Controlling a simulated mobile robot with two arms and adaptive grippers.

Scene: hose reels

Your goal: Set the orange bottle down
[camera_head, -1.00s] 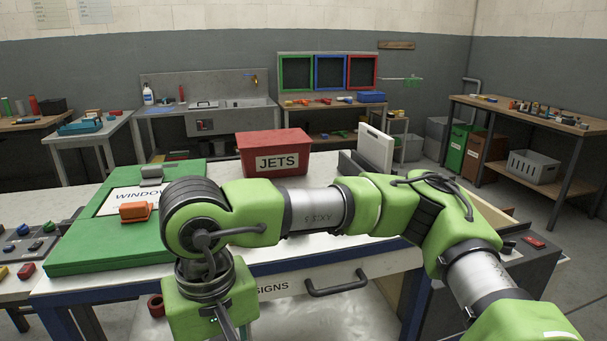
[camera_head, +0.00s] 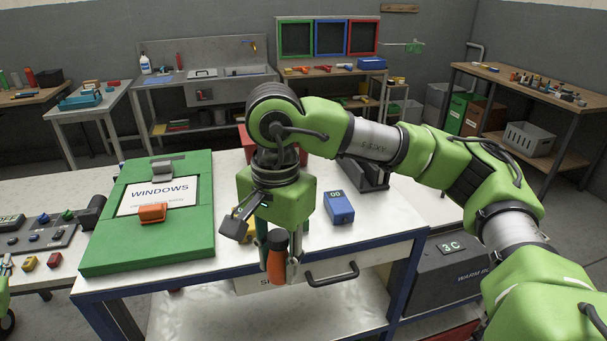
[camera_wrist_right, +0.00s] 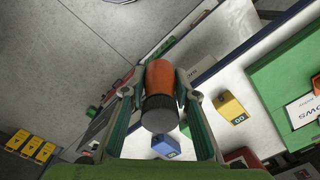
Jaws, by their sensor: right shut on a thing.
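The orange bottle (camera_head: 277,265) with its dark cap is between the fingers of my right gripper (camera_head: 279,268), which is shut on it. In the head view it looks upright at the front edge of the white workbench (camera_head: 345,238), over the drawer front; its lower end shows no support under it. In the right wrist view the bottle (camera_wrist_right: 160,75) is between both fingers, its dark cap (camera_wrist_right: 160,113) towards the camera, with bench edge and floor behind it. My left gripper is not in view.
A green WINDOWS board (camera_head: 190,228) with an orange block (camera_head: 152,212) lies left on the bench. A blue block (camera_head: 338,207) stands right of my gripper. A yellow block (camera_wrist_right: 229,106) shows in the wrist view. Bare bench top lies right of the blue block.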

